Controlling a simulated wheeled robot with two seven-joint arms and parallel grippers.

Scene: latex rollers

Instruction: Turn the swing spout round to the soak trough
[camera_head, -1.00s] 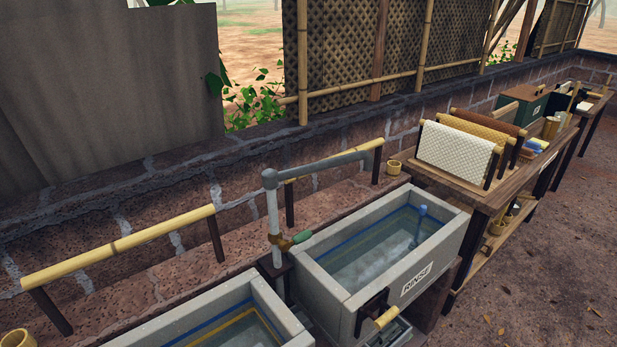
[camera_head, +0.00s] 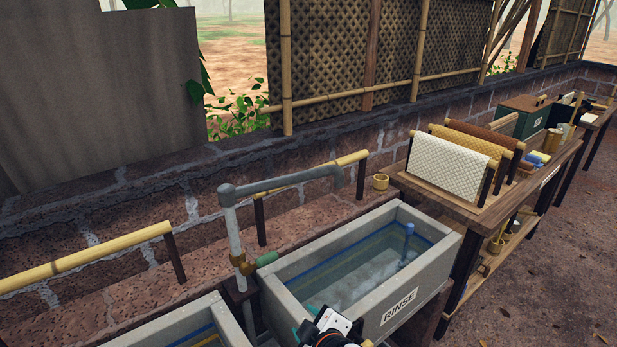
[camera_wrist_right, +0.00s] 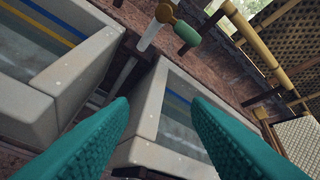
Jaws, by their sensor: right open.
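The swing spout (camera_head: 285,182) is a grey pipe arm on an upright post (camera_head: 234,228), with its bent end toward the right, on the rinse trough's (camera_head: 292,292) side. A brass fitting and green lever (camera_head: 267,258) sit low on the post; the lever (camera_wrist_right: 187,34) also shows in the right wrist view. The other trough, on the left, is the soak trough (camera_head: 160,332), partly cut off; its label is out of sight. My right gripper (camera_head: 310,322) is at the bottom, by the rinse trough's front. Its teal fingers (camera_wrist_right: 162,112) are apart and empty. My left gripper is out of view.
A bamboo rail (camera_head: 80,258) runs along the brick wall behind the troughs. A wooden table with draped sheets (camera_head: 448,165) stands to the right.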

